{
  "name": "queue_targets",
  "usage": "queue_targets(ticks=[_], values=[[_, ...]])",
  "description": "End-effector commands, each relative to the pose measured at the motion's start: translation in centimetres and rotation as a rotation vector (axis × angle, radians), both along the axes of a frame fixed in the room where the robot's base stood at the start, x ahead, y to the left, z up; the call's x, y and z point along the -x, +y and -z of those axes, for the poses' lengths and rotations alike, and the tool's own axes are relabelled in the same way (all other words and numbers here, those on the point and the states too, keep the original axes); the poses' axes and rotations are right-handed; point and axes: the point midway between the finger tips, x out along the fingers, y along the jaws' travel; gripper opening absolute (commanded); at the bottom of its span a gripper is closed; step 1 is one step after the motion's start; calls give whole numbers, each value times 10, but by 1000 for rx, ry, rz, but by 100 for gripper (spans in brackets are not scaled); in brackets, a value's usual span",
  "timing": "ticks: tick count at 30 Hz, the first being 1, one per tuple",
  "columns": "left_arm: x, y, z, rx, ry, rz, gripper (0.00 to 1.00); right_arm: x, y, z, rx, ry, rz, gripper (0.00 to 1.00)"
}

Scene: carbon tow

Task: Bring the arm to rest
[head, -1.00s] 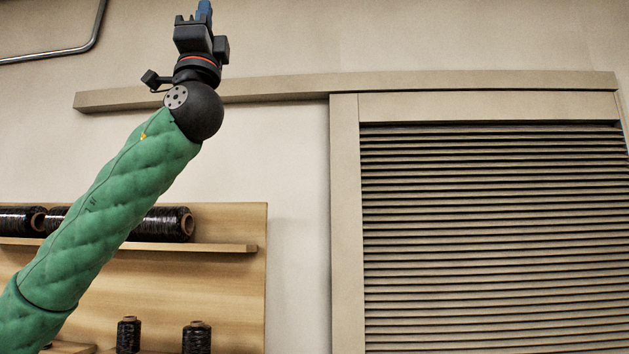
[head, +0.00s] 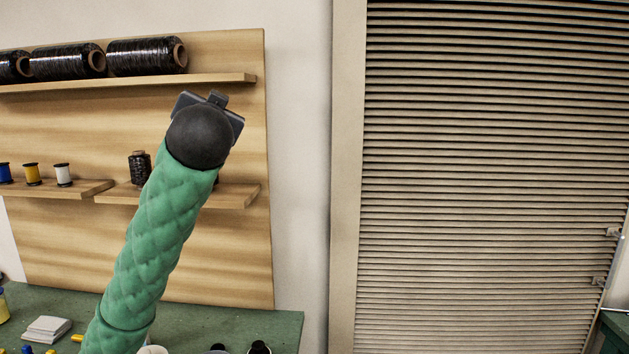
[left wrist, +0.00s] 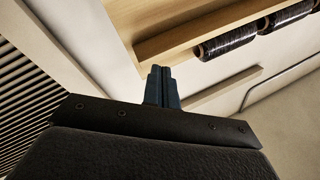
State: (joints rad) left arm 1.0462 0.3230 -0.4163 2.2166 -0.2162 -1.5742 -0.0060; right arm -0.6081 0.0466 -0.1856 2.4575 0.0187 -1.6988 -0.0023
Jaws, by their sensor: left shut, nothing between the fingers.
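My left arm (head: 155,245), in a green quilted sleeve with a black ball-shaped wrist, rises from the bottom left in the head view. It stands in front of the wooden shelf board. The fingers of its gripper are hidden behind the wrist there. In the left wrist view the blue fingers of my left gripper (left wrist: 162,87) are together and hold nothing. My right gripper is in neither view.
A wooden shelf board (head: 235,120) carries large black tow spools (head: 146,56) on top and small spools (head: 63,175) below. A green worktop (head: 240,325) with small items lies beneath. A slatted shutter (head: 490,180) fills the right side.

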Motion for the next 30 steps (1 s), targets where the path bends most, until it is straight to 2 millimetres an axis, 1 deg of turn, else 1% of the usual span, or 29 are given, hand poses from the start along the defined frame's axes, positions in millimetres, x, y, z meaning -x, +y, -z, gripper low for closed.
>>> queue_targets(ticks=[1,2,3,8,9,11,12,14,15,17,18,20,21,26,30], values=[[-2,-2,26,17,47,18,0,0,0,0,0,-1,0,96],[-2,-3,39,26,71,27,0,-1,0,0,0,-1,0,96],[-3,-5,56,37,105,38,0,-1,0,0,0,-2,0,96],[0,-10,124,78,231,83,0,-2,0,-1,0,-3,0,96],[1,-12,140,88,260,93,0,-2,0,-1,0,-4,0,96],[4,-14,164,103,304,109,0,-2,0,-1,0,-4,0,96],[6,-15,180,113,331,118,0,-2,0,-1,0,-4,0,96],[10,-17,203,127,370,133,0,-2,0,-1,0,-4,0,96],[13,-18,218,136,396,141,0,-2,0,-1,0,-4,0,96],[18,-20,240,151,434,155,0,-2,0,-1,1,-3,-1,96],[21,-21,255,161,457,163,0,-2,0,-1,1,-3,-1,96],[27,-22,276,175,490,175,0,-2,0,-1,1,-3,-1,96],[31,-23,290,185,512,181,0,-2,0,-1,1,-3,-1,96],[49,-26,344,225,596,206,0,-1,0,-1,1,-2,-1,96],[68,-28,390,261,669,217,0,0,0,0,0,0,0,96]])
